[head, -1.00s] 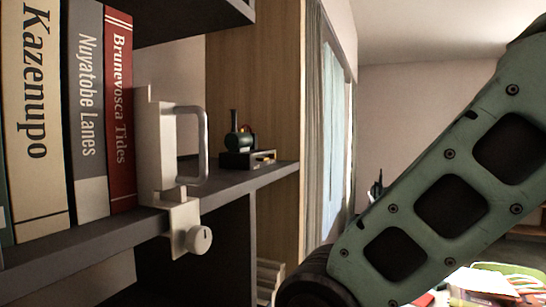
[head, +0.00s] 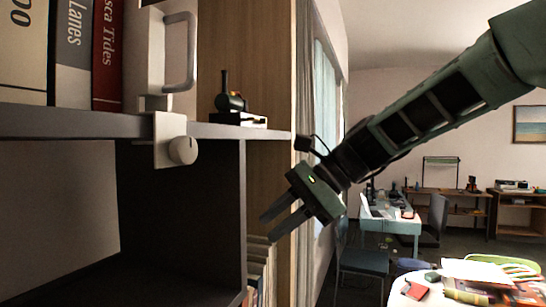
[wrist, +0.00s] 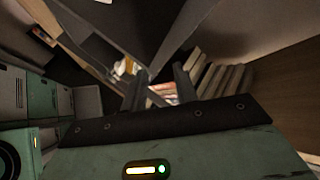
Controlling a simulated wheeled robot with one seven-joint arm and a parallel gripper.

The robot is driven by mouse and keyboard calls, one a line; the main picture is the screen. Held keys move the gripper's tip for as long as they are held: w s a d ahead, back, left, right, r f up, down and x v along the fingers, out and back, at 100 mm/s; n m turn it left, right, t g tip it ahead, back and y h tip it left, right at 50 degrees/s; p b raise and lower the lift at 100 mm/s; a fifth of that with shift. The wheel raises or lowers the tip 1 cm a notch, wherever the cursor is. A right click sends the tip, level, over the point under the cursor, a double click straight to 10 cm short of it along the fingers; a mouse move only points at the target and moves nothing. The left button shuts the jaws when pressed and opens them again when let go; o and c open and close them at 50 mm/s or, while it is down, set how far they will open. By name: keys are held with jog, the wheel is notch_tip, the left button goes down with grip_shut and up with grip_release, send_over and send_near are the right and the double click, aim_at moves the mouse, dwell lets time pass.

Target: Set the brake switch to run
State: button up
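A small dark green model locomotive (head: 232,101) stands on a black base (head: 240,118) at the right end of the shelf in the head view. A pale strip shows along the base's front; no brake switch or its setting can be made out. A white clamp (head: 169,127) with a round knob (head: 183,150) grips the shelf's front edge, left of the locomotive. My gripper (head: 267,229) is open and empty, below and to the right of the locomotive, apart from the shelf. In the wrist view, a gap shows between the two dark fingers (wrist: 160,72).
Books (head: 75,55) stand on the dark shelf (head: 60,122) at left. More books show low in the bookcase and in the wrist view (wrist: 215,78). A white round table (head: 405,301) with papers is at lower right. Open room lies beyond my arm.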

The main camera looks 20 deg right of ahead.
jog(key=w+d+r+m+t+y+b, duration=0.25)
jog(key=w+d+r+m+t, duration=0.2)
jog(key=d+r+m, duration=0.4)
jog(key=m+t+b, duration=0.1)
jog(key=m+t, duration=0.2)
jog(key=t, duration=0.2)
send_near(266, 120)
jog(key=shift+g+y, duration=0.25)
jog(key=shift+y, duration=0.2)
jog(key=p+x, duration=0.4)
jog(key=x, duration=0.1)
jog(key=p+x, duration=0.2)
jog(key=x, duration=0.1)
jog(key=shift+w+d+f, duration=0.15)
jog(key=shift+w+d, duration=0.05)
jog(key=shift+w, duration=0.1)
